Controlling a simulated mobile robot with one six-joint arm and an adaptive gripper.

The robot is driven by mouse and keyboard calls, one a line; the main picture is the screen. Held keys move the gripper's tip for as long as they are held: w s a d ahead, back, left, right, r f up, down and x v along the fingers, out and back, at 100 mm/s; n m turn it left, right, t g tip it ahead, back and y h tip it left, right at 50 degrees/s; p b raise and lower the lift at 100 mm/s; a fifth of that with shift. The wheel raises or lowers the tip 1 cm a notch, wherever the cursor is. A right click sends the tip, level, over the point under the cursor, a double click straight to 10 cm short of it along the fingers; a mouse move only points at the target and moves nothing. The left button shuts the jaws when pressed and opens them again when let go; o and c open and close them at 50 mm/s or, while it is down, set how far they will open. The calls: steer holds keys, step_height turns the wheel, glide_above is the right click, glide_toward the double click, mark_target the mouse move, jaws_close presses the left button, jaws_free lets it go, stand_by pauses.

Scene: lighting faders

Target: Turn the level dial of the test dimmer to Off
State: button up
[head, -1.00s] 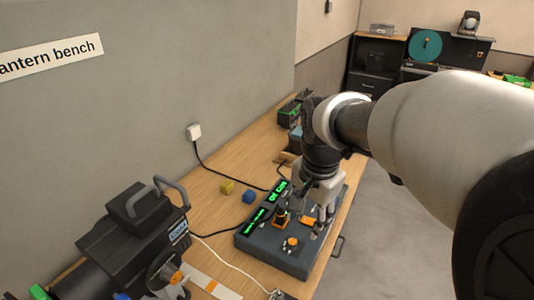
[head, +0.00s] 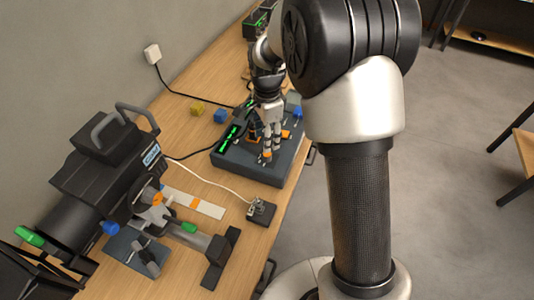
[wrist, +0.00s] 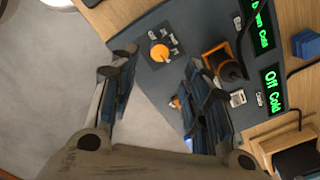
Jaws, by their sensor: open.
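The dimmer (head: 262,174) is a dark grey box on the bench, with two green-lit displays. One display (wrist: 270,90) reads "Off Cold" in the wrist view; the other (wrist: 259,28) is partly cut off. A small orange dial (wrist: 159,52) sits on its panel with little labels around it, too small to read. A larger black knob on an orange base (wrist: 226,62) stands to its right. My gripper (wrist: 160,72) is open and empty, with the orange dial just beyond and between its fingertips. In the head view my gripper (head: 264,150) is over the box, at the dial.
A small device with a white cable (head: 261,211) lies near the front edge. Yellow (head: 197,110) and blue (head: 220,115) blocks lie behind the dimmer.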

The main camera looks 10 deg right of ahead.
mark_target(267, 154)
step_height(267, 154, down, 8)
steer(key=shift+r+b, duration=0.2)
steer(key=shift+b, duration=0.7)
steer(key=shift+c, duration=0.3)
jaws_close()
